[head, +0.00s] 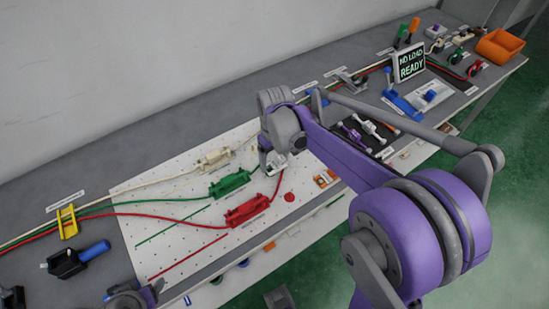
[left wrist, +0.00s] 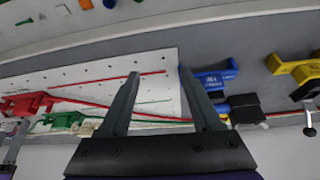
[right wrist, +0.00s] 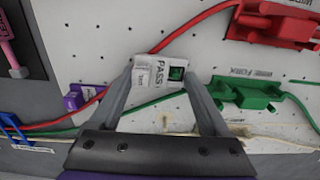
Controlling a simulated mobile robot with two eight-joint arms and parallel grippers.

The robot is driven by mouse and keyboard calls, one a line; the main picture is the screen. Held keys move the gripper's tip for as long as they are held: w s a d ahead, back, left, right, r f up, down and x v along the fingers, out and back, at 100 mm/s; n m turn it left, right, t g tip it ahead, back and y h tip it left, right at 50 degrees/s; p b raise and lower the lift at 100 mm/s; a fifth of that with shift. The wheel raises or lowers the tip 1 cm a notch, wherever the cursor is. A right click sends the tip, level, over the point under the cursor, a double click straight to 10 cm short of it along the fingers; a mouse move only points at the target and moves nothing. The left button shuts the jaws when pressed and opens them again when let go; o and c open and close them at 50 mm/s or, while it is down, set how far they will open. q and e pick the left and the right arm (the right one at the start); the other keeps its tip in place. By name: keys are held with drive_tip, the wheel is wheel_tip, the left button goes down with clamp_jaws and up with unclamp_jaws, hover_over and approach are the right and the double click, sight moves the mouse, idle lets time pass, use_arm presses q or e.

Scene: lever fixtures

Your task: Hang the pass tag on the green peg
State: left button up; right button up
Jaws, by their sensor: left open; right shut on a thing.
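The pass tag (right wrist: 158,75) is a small white card with "PASS" on it and a dark green square. My right gripper (right wrist: 158,82) is shut on it, with one finger at each side, above the white perforated board. In the head view my right gripper (head: 273,163) is over the far right part of that board, and the tag is hard to make out there. My left gripper (left wrist: 158,73) is open and empty over the board's other end.
Green (head: 229,183) and red (head: 247,210) lever fixtures with cables sit on the white board (head: 185,235). A blue-handled lever (head: 94,251) and a yellow bracket (head: 67,222) stand at left. A "NO LOAD READY" sign (head: 411,63) and orange bin (head: 499,46) stand at the far right.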

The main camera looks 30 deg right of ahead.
use_arm(q)
drive_tip(key=shift+f, duration=0.25)
use_arm(e)
drive_tip(key=shift+f, duration=0.3)
use_arm(q)
drive_tip(key=shift+f+b, duration=0.2)
drive_tip(key=shift+b, duration=0.2)
use_arm(e)
drive_tip(key=shift+f, duration=0.3)
drive_tip(key=o, duration=1.2)
drive_tip(key=shift+c, duration=0.2)
use_arm(q)
drive_tip(key=shift+r, duration=0.15)
use_arm(e)
drive_tip(key=shift+r, duration=0.15)
use_arm(q)
drive_tip(key=shift+w+r+p, duration=0.25)
drive_tip(key=shift+r+p, duration=1)
drive_tip(key=shift+r, duration=0.05)
drive_tip(key=shift+w+r+p, duration=0.2)
drive_tip(key=shift+r+p, duration=1.05)
use_arm(e)
drive_tip(key=shift+r, duration=3.4)
